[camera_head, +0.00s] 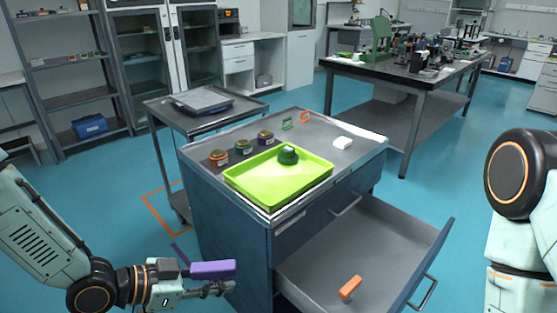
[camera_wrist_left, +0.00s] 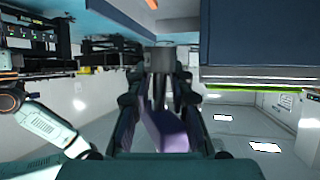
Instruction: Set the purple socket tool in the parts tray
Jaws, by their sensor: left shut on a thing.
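The purple socket tool (camera_head: 212,269) is held in my left gripper (camera_head: 218,286), which is shut on it. The tool lies roughly level, in front of the blue cabinet's left side and below its top. In the left wrist view the purple tool (camera_wrist_left: 170,132) shows between the fingers (camera_wrist_left: 162,98), partly hidden by them. A lime-green tray (camera_head: 262,190), which looks like the parts tray, lies on the cabinet top, above and to the right of the gripper. My right arm shows at the right edge; its gripper is out of view.
A dark green round object (camera_head: 288,155) sits in the tray. The cabinet's drawer (camera_head: 350,250) stands open with an orange piece (camera_head: 350,288) inside. A cart (camera_head: 190,128) stands behind left.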

